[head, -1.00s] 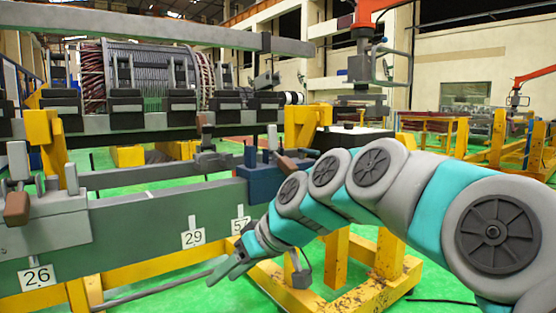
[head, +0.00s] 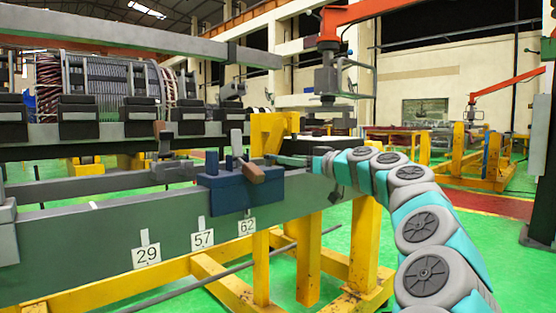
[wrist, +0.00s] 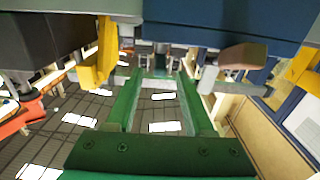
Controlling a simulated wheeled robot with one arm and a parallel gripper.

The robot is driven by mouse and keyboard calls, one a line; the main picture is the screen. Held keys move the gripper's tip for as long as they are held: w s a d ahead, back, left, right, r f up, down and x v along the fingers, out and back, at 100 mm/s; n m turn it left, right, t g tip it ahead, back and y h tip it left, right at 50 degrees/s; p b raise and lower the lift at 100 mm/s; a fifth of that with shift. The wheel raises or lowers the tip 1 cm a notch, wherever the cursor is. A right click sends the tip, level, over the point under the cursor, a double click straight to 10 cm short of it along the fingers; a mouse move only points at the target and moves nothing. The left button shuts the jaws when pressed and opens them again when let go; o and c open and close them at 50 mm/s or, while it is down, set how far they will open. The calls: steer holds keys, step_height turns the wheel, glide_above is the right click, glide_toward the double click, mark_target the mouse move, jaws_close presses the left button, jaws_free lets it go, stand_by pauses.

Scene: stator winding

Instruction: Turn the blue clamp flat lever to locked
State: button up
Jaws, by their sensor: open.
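The blue clamp (head: 232,196) sits on the long grey-green beam (head: 110,235), right of the picture's middle-left in the head view. Its flat lever ends in a brown grip (head: 250,173), tilted on the clamp's right side. My gripper (head: 276,160) is level with the top of the clamp, just right of the lever, pointing left. In the wrist view, which is upside down, my open green fingers (wrist: 158,82) are empty. The blue clamp body (wrist: 225,18) fills the top right there, and the brown grip (wrist: 243,57) shows to the right of the fingers, not between them.
A yellow post (head: 272,135) rises behind the clamp. A coil-wound stator (head: 105,85) stands at the back left.

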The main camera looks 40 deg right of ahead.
mark_target(276, 158)
steer(key=shift+w+a, duration=0.15)
steer(key=shift+w, duration=1.1)
steer(key=shift+w+a, duration=0.1)
steer(key=shift+w, duration=1.1)
jaws_close()
